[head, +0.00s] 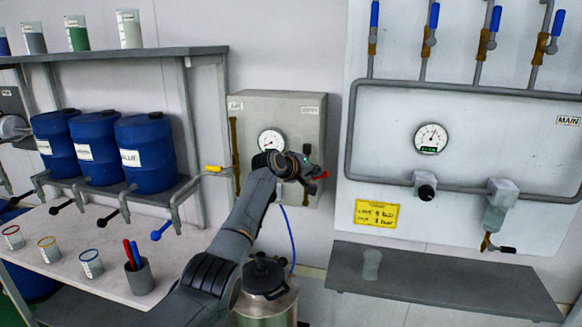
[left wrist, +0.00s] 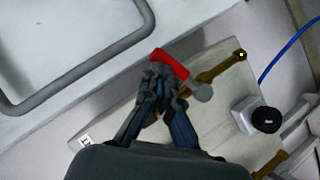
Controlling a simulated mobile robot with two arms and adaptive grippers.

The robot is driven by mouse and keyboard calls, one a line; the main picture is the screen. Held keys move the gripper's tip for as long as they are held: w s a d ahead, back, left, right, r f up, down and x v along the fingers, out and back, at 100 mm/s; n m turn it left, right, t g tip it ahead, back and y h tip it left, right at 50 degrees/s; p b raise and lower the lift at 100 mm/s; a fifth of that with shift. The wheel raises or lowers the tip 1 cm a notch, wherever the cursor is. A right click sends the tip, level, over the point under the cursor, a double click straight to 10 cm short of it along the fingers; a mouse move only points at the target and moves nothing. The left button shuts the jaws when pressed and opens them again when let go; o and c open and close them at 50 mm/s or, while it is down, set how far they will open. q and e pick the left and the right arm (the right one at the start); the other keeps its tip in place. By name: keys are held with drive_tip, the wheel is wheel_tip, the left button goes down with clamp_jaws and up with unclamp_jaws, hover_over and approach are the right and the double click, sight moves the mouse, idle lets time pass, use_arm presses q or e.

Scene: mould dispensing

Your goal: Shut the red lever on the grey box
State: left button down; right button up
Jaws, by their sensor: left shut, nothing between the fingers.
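The grey box (head: 306,132) is fixed to the wall in the middle of the head view, with a round gauge (head: 271,141) on its face. The red lever (head: 322,175) shows at the lower right of the box, just past my left gripper (head: 307,167). In the left wrist view the box face (left wrist: 112,118) is tilted, and the red lever (left wrist: 169,65) lies right at the tips of my left gripper (left wrist: 160,80). The gripper is shut and holds nothing. Its fingers hide part of the lever and its pivot; I cannot tell whether they touch it.
A brown pipe (head: 235,155) runs down the box's left side. A blue hose (head: 292,240) hangs below, near a metal canister (head: 268,303). Right of the box stands a white panel (head: 390,135) with grey pipes. Blue barrels (head: 147,165) sit on a shelf at left.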

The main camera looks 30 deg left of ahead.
use_arm(q)
drive_tip(key=shift+w+d+f, duration=0.2)
drive_tip(key=shift+d+f, duration=0.4)
drive_tip(key=shift+f, duration=0.1)
use_arm(e)
drive_tip(key=shift+d, duration=0.45)
use_arm(q)
drive_tip(key=shift+r, duration=0.1)
use_arm(e)
drive_tip(key=shift+r, duration=0.1)
wheel_tip(320, 180, up, 4)
drive_tip(key=p, duration=0.4)
use_arm(q)
drive_tip(key=s+d+r+b, duration=0.1)
drive_tip(key=s+r+b, duration=0.3)
drive_tip(key=s+r, duration=0.5)
drive_tip(key=shift+d+r, duration=0.15)
drive_tip(key=shift+d, duration=0.1)
use_arm(e)
drive_tip(key=f, duration=0.3)
drive_tip(key=s+f, duration=0.1)
drive_tip(key=shift+a+f, duration=0.35)
drive_tip(key=shift+a, duration=0.05)
